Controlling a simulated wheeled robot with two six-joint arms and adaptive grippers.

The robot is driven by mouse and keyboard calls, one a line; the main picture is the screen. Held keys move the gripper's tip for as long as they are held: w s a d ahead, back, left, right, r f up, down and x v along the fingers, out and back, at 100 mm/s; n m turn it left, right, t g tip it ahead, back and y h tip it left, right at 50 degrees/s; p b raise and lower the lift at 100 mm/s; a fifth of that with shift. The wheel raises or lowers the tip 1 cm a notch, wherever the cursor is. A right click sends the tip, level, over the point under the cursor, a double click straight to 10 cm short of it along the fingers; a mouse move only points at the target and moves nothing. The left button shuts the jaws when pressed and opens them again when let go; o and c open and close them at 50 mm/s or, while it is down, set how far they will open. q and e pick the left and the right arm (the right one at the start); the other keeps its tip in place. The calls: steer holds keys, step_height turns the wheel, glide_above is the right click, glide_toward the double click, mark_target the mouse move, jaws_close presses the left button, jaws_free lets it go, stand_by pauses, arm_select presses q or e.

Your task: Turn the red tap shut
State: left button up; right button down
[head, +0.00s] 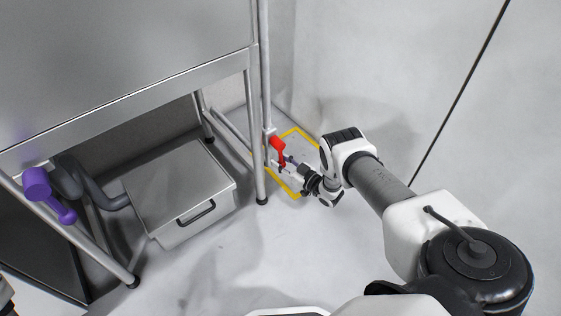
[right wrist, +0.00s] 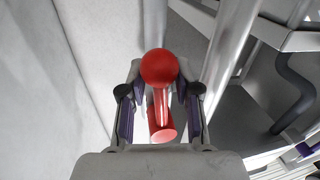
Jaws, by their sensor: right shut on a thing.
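The red tap (head: 277,145) is on an upright metal pipe beside the right end of the steel bench. In the right wrist view the tap's round red knob (right wrist: 159,66) faces me, with its lever and a red cylinder (right wrist: 162,130) below it. My right gripper (head: 288,163) is at the red tap, reaching in from the right. Part of the handle is hidden by the gripper in the head view.
A purple tap (head: 38,184) sits at the left under the steel bench (head: 150,92). A grey box with a black handle (head: 180,190) stands on the floor under the bench. A yellow outline (head: 292,191) marks the floor below the red tap. Floor in front is clear.

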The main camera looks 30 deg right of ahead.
steer(key=d+r+n+g+h+p, duration=0.1)
steer(key=d+r+n+h+p, duration=0.2)
steer(key=d+r+n+p, duration=0.5)
steer(key=shift+w+r+n+g+h+p, duration=0.3)
steer(key=shift+n+p, duration=1.7)
steer(key=shift+n, duration=1.5)
steer(key=c, duration=0.8)
jaws_free()
steer(key=shift+f, duration=0.1)
